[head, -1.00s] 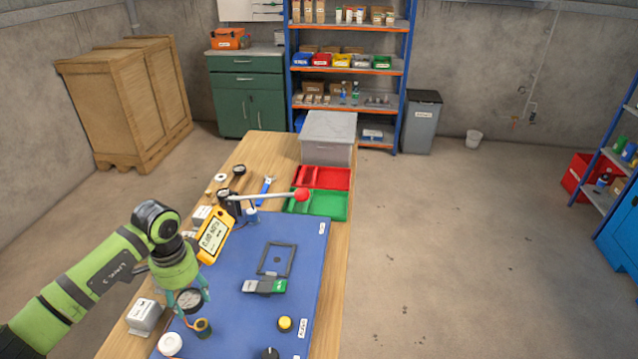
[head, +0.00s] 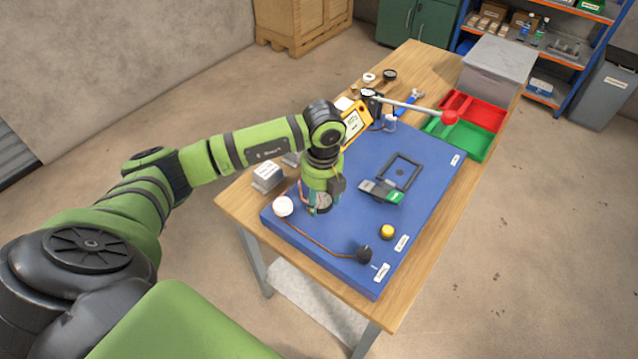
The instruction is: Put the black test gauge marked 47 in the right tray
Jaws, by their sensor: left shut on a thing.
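My left gripper (head: 320,208) points down over the near left part of the blue mat (head: 345,240). A red tray (head: 488,114) and a green tray (head: 474,150) lie at the right rear of the table, the green one nearer. I cannot tell which is the right tray. A round black gauge-like piece (head: 390,75) lies at the back of the table, its marking too small to read. My right gripper is not in view.
A lever with a red knob (head: 450,117) reaches over the trays. A yellow meter (head: 355,122) stands left of it. A black frame (head: 400,170), a grey-green block (head: 381,192) and a yellow button (head: 387,232) are on the mat. A grey lidded box (head: 495,72) stands behind the trays.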

